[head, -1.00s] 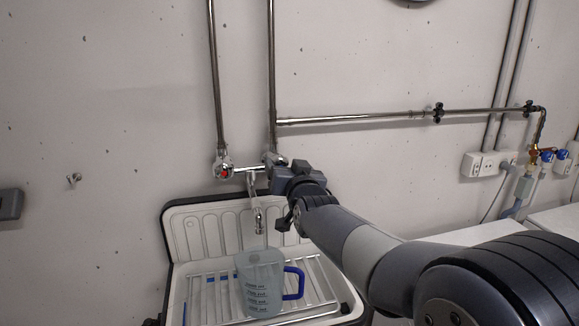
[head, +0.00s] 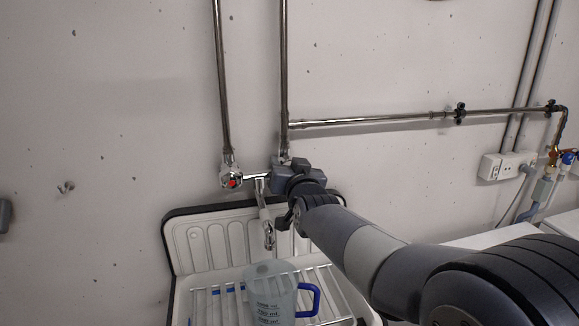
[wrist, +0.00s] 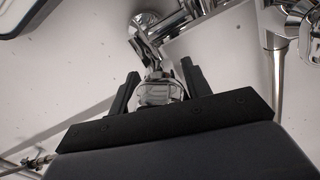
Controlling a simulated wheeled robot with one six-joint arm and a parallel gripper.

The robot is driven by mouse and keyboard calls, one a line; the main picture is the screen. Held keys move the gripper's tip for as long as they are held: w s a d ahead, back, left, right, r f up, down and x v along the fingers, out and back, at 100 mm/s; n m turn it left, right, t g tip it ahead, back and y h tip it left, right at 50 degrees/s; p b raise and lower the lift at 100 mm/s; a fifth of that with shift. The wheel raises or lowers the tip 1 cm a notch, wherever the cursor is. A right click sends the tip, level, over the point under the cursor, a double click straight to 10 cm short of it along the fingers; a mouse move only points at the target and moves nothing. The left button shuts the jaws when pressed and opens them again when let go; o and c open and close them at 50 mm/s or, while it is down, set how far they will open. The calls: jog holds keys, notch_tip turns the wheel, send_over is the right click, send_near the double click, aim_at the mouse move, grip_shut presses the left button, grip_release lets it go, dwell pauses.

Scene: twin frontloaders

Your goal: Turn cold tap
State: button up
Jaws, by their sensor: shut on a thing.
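The wall tap has a red-marked hot knob (head: 231,177) on its left and a chrome spout (head: 265,215) hanging down at its middle. My gripper (head: 284,175) is at the right end of the tap, where it hides the cold knob in the head view. In the wrist view the chrome cold knob (wrist: 160,92) sits between my two dark fingers, and they are shut on it. The knob's marking cannot be seen.
A clear measuring jug (head: 270,290) with a blue handle stands on the rack under the spout. Pipes (head: 380,118) run along the wall. A socket box (head: 505,165) is at the right.

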jog(key=shift+s, duration=0.3)
jog(key=shift+a+r, duration=0.15)
jog(key=shift+w+n, duration=0.1)
jog(key=shift+n, duration=0.3)
jog(key=n+b, duration=0.1)
jog(key=n, duration=0.1)
jog(key=shift+n, duration=0.3)
jog(key=shift+r+n, duration=0.1)
jog(key=shift+n, duration=1.7)
